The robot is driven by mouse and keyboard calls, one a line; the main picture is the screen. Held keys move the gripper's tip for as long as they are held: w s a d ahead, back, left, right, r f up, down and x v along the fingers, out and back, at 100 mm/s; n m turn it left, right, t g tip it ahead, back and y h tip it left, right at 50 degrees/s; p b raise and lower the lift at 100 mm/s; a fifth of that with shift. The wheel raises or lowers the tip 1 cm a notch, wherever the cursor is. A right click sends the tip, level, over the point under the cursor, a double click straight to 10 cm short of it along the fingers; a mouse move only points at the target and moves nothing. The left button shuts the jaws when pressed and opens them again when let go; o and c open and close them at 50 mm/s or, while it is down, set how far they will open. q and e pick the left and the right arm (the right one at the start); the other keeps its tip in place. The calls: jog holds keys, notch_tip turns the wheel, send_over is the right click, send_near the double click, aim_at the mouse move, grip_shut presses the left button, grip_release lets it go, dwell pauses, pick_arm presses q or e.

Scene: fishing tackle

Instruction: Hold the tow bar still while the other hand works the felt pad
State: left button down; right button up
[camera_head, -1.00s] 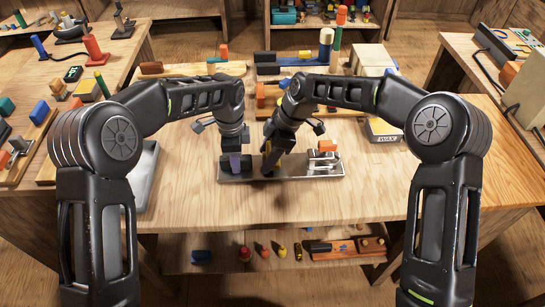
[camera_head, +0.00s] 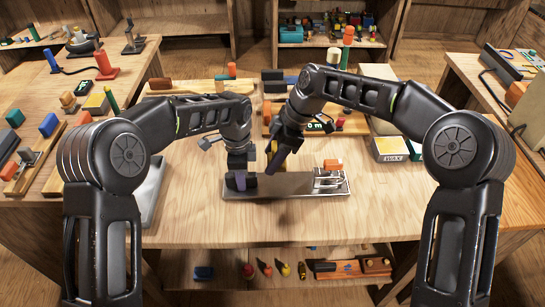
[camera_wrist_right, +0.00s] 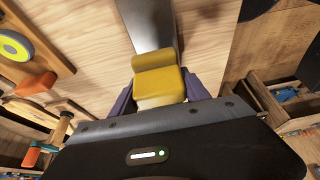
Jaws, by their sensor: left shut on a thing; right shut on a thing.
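The tow bar appears to be the long flat grey metal piece (camera_head: 292,186) lying on the table, with a wire-like fitting and orange block at its right end. My left gripper (camera_head: 240,182) is shut at its left end; the jaws hide what they grip. My right gripper (camera_head: 273,163) is shut on a yellow block with a pale underside, apparently the felt pad (camera_wrist_right: 158,82). In the head view, the right gripper is at the bar's far edge, right of the left gripper. In the right wrist view, the grey metal (camera_wrist_right: 148,22) shows beyond the pad; contact is unclear.
A wax box (camera_head: 390,149) stands at the back right. A grey tray (camera_head: 150,190) lies on the left beside my left arm. A rack of small items (camera_head: 315,125) is behind the grippers. The table front is clear.

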aim_at(273, 147)
pick_arm(q)
jog(key=c, duration=0.9)
grip_release()
jog(key=shift+r+p, duration=2.7)
jog(key=shift+r, duration=1.3)
pick_arm(e)
jog(key=shift+r, duration=2.6)
